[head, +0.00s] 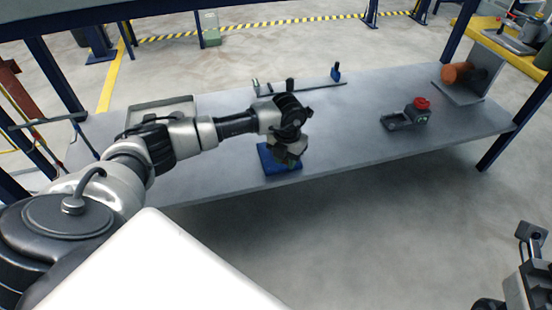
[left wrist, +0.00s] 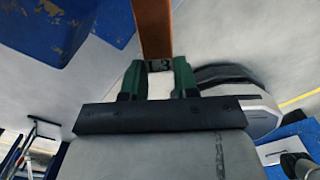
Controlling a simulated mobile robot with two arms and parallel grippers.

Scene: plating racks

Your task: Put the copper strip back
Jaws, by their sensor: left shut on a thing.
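My left gripper (head: 287,158) is low over the blue holder (head: 268,163) near the front edge of the grey table. In the left wrist view its green fingers (left wrist: 158,80) are shut on the copper strip (left wrist: 153,28), a flat orange-brown bar that runs out to the top of the picture. The strip cannot be made out in the head view.
On the table (head: 350,130) a grey tray (head: 160,112) stands at the left and a dark rail with small upright parts (head: 310,88) lies behind my gripper. A red-topped device (head: 421,112) and an angled plate with an orange cylinder (head: 457,73) are at the right.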

